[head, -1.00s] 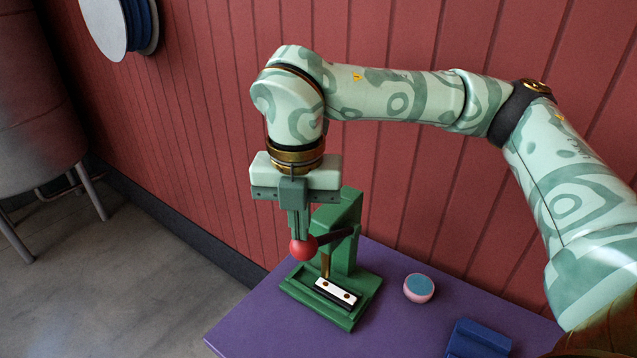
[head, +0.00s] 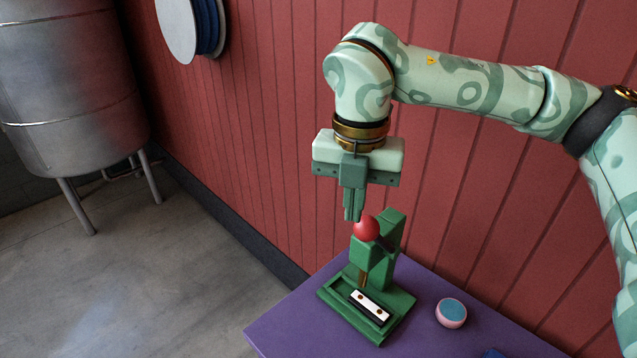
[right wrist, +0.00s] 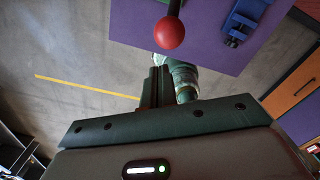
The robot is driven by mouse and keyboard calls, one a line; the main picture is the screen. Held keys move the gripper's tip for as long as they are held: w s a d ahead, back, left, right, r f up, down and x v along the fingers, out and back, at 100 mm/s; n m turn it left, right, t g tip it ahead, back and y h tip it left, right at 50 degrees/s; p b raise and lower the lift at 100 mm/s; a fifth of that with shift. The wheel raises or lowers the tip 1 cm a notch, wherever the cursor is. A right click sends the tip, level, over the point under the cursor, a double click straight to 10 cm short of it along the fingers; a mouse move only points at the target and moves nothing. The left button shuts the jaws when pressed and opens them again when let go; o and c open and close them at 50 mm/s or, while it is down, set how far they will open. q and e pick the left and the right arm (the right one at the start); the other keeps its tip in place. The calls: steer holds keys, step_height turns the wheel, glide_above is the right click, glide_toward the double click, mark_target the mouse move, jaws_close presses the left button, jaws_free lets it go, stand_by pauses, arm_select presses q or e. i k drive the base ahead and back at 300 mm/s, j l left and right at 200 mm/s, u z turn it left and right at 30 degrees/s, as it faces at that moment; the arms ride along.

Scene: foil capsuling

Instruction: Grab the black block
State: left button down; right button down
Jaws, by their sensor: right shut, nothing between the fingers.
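A small black block (head: 359,307) with a white top bearing two dark holes lies on the base of the green press (head: 392,240). The press's red ball knob (head: 366,228) is up near the press head; it also shows in the right wrist view (right wrist: 169,33) on a dark lever. My right gripper (head: 353,217) points down with its fingers shut and empty, just left of the knob and well above the block. Whether it touches the knob is not clear. Its fingers show in the right wrist view (right wrist: 157,84). My left gripper is not in view.
The press stands on a purple table (head: 300,318). A red panelled wall (head: 500,200) rises behind. A metal tank (head: 70,90) stands far left.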

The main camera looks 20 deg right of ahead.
mark_target(365, 305)
steer(key=k+j, duration=0.7)
steer(key=k, duration=0.2)
